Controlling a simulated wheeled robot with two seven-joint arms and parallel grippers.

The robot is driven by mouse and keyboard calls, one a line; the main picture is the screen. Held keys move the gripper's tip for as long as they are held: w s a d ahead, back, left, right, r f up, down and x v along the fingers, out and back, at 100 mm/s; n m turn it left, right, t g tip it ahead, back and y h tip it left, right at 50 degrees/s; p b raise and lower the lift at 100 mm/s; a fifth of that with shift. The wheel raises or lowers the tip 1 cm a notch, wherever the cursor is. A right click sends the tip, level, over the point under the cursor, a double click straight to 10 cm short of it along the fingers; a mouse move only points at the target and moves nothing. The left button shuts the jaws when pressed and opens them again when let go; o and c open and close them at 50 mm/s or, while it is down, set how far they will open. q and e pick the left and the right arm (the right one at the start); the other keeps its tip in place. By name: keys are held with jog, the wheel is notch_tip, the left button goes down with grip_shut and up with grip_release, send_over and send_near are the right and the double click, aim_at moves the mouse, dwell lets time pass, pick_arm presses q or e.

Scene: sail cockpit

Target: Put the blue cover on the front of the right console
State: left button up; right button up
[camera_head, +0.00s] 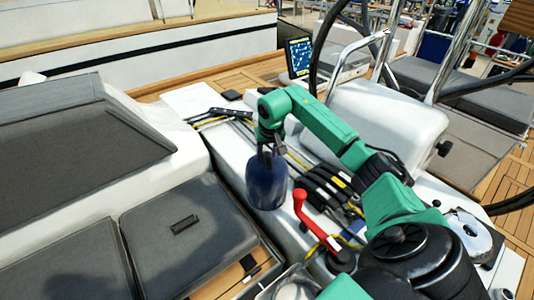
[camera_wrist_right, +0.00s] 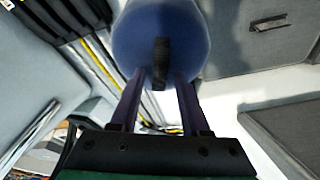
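The blue cover (camera_head: 267,182) is a dark blue rounded cylinder with a black strap on its top. In the head view it is upright at the near left edge of the white right console (camera_head: 228,150); whether it rests on anything is hidden. My right gripper (camera_head: 266,153) points down at its top. In the right wrist view the cover (camera_wrist_right: 160,25) is between and beyond the fingertips of my right gripper (camera_wrist_right: 159,78). The fingers are apart, with the black strap between them and a visible gap on each side. My left gripper is not in view.
A red-handled lever (camera_head: 305,208) and black rope clutches (camera_head: 327,185) are on the console right of the cover. A silver winch (camera_head: 470,236) is farther right. Grey seat cushions (camera_head: 190,240) lie left. A display screen (camera_head: 299,56) and wheel (camera_head: 318,60) stand behind.

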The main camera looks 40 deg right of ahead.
jog(key=shift+r, duration=0.15)
jog(key=b+v, duration=0.1)
jog(key=v, duration=1)
jog(key=shift+r, duration=0.4)
jog(key=shift+s, duration=0.1)
